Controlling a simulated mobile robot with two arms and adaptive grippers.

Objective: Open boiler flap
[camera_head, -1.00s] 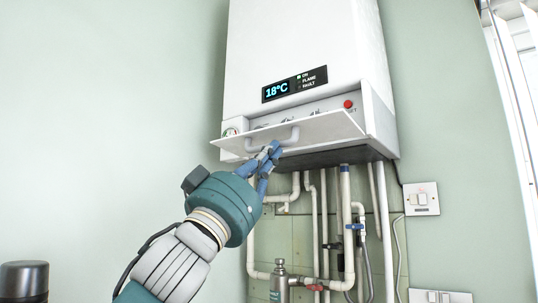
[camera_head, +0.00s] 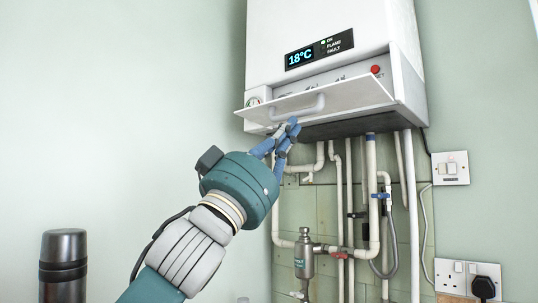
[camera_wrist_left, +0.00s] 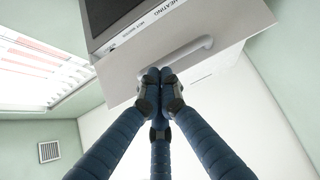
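The white boiler (camera_head: 340,30) hangs on the wall in the head view. My left gripper (camera_head: 292,127) is just below the handle, fingers together. In the left wrist view its fingertips (camera_wrist_left: 160,82) meet in front of the flap (camera_wrist_left: 135,65) and overlap one end of the handle (camera_wrist_left: 190,48). Nothing shows between them; contact is unclear. My right gripper is out of view.
White pipes (camera_head: 372,180) run below the boiler, with a metal filter canister (camera_head: 304,255) among them. A switch (camera_head: 450,168) and sockets (camera_head: 470,281) are on the right wall. A dark flask (camera_head: 63,265) stands at lower left. The wall left of the boiler is clear.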

